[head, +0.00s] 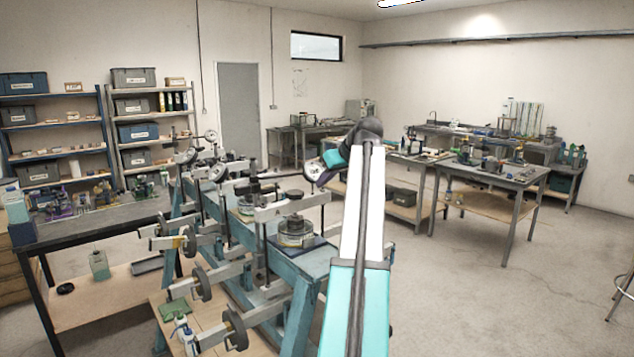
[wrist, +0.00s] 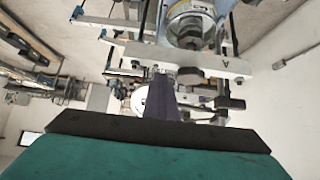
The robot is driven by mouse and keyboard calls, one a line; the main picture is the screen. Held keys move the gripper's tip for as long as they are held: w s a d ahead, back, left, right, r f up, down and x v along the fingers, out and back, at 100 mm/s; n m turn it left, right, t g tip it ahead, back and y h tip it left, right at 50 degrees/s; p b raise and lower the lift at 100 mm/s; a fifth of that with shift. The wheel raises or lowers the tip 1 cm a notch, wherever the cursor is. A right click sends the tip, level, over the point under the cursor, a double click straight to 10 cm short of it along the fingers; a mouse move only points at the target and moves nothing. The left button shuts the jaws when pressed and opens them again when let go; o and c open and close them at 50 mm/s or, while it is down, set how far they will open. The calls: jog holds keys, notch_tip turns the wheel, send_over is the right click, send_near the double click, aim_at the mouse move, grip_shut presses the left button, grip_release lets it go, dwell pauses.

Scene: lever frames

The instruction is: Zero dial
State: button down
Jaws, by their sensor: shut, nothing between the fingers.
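Several dial gauges with round white faces stand on the blue lever frames (head: 312,262) in the head view. In the wrist view my gripper (wrist: 163,78) is shut and empty. A white round face (wrist: 139,101) is partly covered by the fingers there; I cannot tell which dial it is. Needle positions are too small to read.
Handwheels (head: 234,328) stick out on the frames' left side. A round cell (head: 296,231) sits on the near frame under a crossbeam. A dark-topped bench (head: 95,220) stands left, another bench (head: 490,172) at right.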

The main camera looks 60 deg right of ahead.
jog(key=shift+s+d+r, duration=0.1)
jog(key=shift+s+d, duration=0.05)
jog(key=shift+d, duration=0.6)
jog(key=shift+d+r, duration=0.15)
jog(key=shift+d, duration=0.35)
jog(key=shift+d+r, duration=0.2)
jog(key=shift+r, duration=0.05)
jog(key=shift+s+d+f+b, duration=0.1)
jog(key=shift+s+f+b, duration=0.25)
jog(key=shift+f, duration=0.15)
dwell(0.3)
jog(key=p+v, duration=0.1)
jog(key=v, duration=0.5)
jog(key=shift+s+f+p, duration=0.1)
jog(key=shift+p, duration=0.3)
